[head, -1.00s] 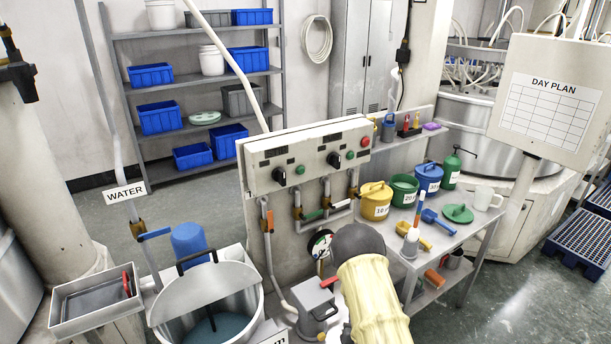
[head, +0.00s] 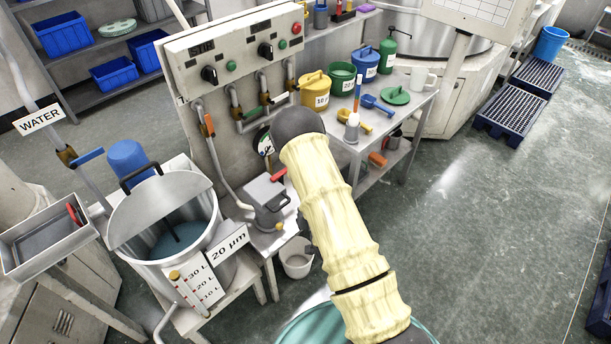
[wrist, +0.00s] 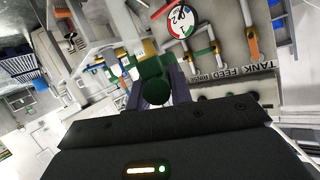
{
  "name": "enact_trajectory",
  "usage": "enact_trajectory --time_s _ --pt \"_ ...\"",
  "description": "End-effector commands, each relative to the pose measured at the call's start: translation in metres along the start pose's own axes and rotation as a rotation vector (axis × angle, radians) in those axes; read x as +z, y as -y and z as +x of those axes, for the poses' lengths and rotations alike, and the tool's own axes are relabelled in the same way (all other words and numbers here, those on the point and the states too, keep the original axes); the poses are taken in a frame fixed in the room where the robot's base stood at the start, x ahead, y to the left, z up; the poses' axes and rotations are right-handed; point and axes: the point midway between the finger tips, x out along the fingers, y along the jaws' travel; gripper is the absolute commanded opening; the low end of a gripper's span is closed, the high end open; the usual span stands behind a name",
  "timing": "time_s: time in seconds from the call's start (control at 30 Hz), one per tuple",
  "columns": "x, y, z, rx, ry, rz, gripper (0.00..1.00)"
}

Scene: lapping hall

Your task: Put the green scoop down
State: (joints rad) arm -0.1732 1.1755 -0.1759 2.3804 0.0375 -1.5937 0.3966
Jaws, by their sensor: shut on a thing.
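In the wrist view my gripper (wrist: 157,99) is shut on the green scoop (wrist: 154,85), with one finger on each side of it. Its dark green rounded end faces the camera; the rest of the scoop is mostly hidden behind it. In the head view my arm reaches up and away, and it hides the gripper and the scoop. A side table (head: 408,117) stands beyond my arm to the right, with a yellow scoop (head: 352,122) and a blue scoop (head: 377,104) on it.
Yellow (head: 315,91), green (head: 341,79) and blue (head: 366,66) tubs line the table's back. The valve panel (head: 222,62) and large pot (head: 201,238) are left.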

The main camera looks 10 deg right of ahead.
Motion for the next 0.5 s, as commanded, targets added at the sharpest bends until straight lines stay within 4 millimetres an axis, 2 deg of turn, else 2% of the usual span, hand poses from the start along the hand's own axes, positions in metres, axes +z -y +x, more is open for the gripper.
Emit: enact_trajectory --time_s 0.13,0.23,0.5 --pt "0.005 -0.001 0.000 0.000 0.001 0.000 0.00" --pt "0.018 -0.004 0.001 0.000 0.004 -0.001 0.00" --pt "0.086 -0.019 -0.006 0.002 0.007 0.000 0.00"
